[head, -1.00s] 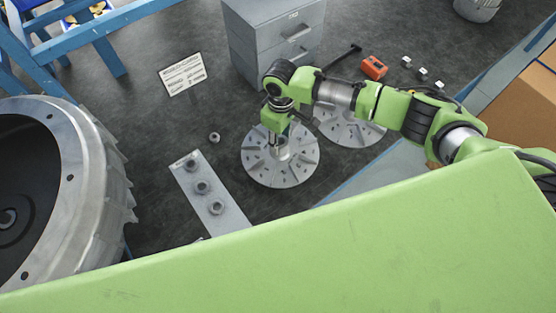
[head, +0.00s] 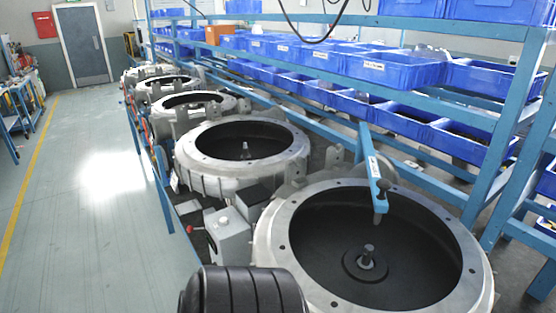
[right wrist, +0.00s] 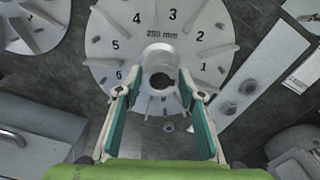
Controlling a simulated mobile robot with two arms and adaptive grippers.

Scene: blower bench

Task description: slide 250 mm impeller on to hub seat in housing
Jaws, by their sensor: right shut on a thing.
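In the right wrist view, a grey bladed impeller (right wrist: 118,38) marked "250 mm" faces me, with a pale cylindrical hub and a dark bore. My right gripper (right wrist: 161,92) is shut on this hub, one teal-padded finger on each side. I cannot tell whether the impeller rests on the dark surface or is just above it. In the head view, the nearest round housing (head: 468,230) is open at the top, with a dark interior. Its hub seat (head: 367,258) stands up at the centre, empty. My left gripper is not in view.
A blue bar (head: 373,165) with a hanging pin reaches over the near housing's rim. More housings (head: 243,150) stand in a row behind. Racks with blue bins (head: 400,68) line the right. A second impeller (right wrist: 32,28) and a grey plate (right wrist: 240,92) flank the held one.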

